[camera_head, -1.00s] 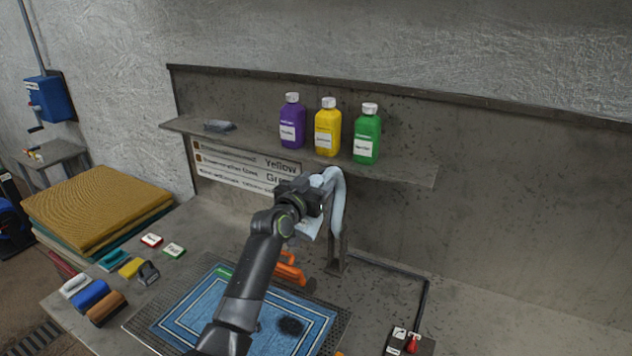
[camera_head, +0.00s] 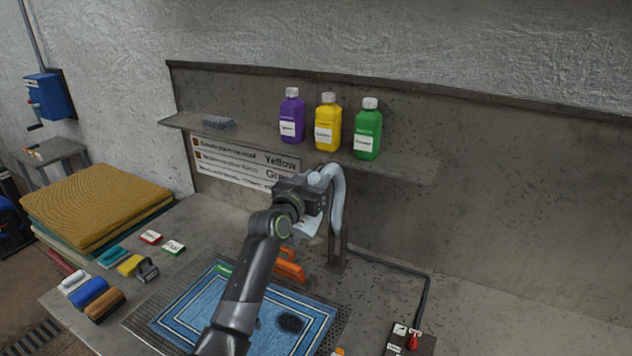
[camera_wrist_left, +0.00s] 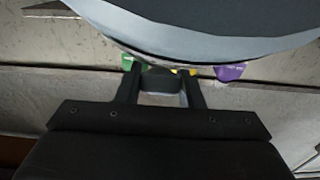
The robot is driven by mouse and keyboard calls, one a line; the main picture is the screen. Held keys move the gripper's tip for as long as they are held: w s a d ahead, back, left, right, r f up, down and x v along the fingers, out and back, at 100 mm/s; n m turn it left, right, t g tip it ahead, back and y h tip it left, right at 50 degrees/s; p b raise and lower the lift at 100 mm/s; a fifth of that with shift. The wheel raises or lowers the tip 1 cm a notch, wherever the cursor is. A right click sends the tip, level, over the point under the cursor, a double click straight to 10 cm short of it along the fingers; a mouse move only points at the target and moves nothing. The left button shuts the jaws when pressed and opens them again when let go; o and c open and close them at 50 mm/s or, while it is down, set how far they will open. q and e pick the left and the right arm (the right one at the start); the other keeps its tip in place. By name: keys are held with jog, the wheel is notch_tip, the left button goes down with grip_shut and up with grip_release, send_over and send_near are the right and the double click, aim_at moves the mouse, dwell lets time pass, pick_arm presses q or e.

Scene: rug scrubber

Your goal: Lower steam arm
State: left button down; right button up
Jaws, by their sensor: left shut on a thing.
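The steam arm shows in the head view as a pale grey-blue curved hose (camera_head: 338,195) on a dark upright post (camera_head: 337,250) at the back of the bench. My left gripper (camera_head: 318,188) is at the upper end of the steam arm, in front of the post. In the left wrist view the two fingers (camera_wrist_left: 161,88) are closed on a dark grip piece, with a large pale curved part (camera_wrist_left: 200,35) just beyond. An orange handle (camera_head: 289,268) lies below, partly behind my left arm. My right gripper is not in view.
A blue rug (camera_head: 190,318) with a dark stain lies on a mesh tray below. Purple (camera_head: 291,118), yellow (camera_head: 327,125) and green (camera_head: 366,132) bottles stand on the shelf above. Brushes lie at left; a switch box (camera_head: 410,340) sits at front right.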

aim_at(299, 233)
pick_arm(q)
jog(key=s+a+f+t+b, duration=0.1)
jog(key=s+f+b, duration=0.1)
jog(key=b, duration=0.3)
jog(key=s+a+f+t+h+b, duration=0.1)
jog(key=s+f+b, duration=0.1)
jog(key=b, duration=0.4)
jog(key=s+a+f+t+b, duration=0.1)
jog(key=s+f+b, duration=0.2)
jog(key=b, duration=0.2)
jog(key=shift+s+f+h, duration=0.1)
jog(key=shift+f+h, duration=0.25)
jog(key=shift+h, duration=0.05)
jog(key=f+b, duration=0.1)
jog(key=s+f+b, duration=0.1)
jog(key=b, duration=0.1)
jog(key=s+a+f+b, duration=0.1)
jog(key=b, duration=0.1)
jog(key=shift+s+f, duration=0.2)
jog(key=shift+f, duration=0.1)
jog(key=shift+s+a+f+b, duration=0.15)
jog(key=shift+s+f+b, duration=0.2)
jog(key=shift+f+b, duration=0.3)
jog(key=shift+s+a+f+b, duration=0.15)
jog(key=shift+s+f+b, duration=0.2)
jog(key=shift+f+b, duration=0.2)
